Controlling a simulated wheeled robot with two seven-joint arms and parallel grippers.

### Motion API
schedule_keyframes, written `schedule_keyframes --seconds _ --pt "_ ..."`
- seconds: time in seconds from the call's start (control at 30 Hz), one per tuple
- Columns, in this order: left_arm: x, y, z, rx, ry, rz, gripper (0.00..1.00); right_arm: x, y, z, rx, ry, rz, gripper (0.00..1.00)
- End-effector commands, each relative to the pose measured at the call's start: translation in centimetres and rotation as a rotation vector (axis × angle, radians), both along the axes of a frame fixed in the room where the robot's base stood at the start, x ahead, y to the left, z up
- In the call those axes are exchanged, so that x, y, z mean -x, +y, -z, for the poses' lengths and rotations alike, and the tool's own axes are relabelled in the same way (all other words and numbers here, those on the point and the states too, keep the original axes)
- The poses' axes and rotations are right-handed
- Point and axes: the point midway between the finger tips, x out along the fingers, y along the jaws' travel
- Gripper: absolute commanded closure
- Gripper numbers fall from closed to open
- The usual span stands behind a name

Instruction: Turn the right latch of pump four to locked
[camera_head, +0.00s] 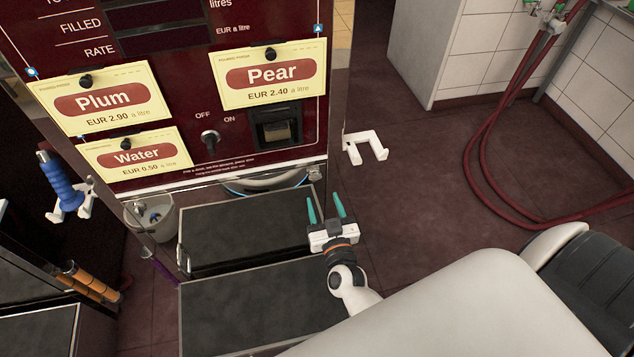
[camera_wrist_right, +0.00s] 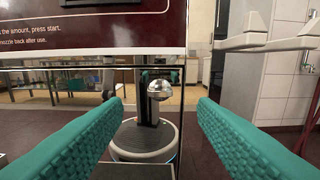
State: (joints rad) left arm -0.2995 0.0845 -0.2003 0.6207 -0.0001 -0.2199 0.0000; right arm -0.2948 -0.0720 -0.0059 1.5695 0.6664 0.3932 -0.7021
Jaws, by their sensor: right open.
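The pump has a dark red front (camera_head: 220,110) with price cards, and its lower front is a mirror-like panel (camera_wrist_right: 90,120). In the right wrist view a round chrome knob (camera_wrist_right: 159,90), which looks like the right latch, stands out near the panel's right side. In the head view, a small shiny part (camera_head: 313,172) at the panel's upper right may be the same knob. I cannot tell its turn position, and no pump number shows. My right gripper (camera_head: 325,206) is open and empty, its green fingers pointing at the panel with the knob between them in view, apart from it. My left gripper is out of view.
A white hook (camera_head: 365,148) sticks out at the pump's right edge. A blue nozzle (camera_head: 60,182) hangs at the left. Red hoses (camera_head: 480,175) loop at the right. The floor (camera_head: 420,190) between is clear.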

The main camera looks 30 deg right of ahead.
Motion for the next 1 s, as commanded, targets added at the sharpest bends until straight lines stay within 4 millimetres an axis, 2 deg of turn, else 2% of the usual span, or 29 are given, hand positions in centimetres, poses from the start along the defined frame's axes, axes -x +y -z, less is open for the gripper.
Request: schedule_keyframes --seconds 0.1,0.3,0.5,0.77,1.0 --pt "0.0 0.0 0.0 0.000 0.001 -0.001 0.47 -2.5 -0.7 -0.1 0.001 -0.003 -0.001 0.47" --pt "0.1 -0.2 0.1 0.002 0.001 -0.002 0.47 -5.4 -1.4 0.0 0.000 0.000 -0.001 0.47" --pt "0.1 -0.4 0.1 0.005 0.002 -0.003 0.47 -6.5 -1.7 0.1 -0.001 0.002 -0.001 0.47" --pt "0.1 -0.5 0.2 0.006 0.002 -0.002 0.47 -6.5 -1.7 0.0 -0.001 0.002 -0.001 0.47" --pt "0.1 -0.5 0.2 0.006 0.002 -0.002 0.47 -6.5 -1.7 0.0 -0.001 0.002 -0.001 0.87"
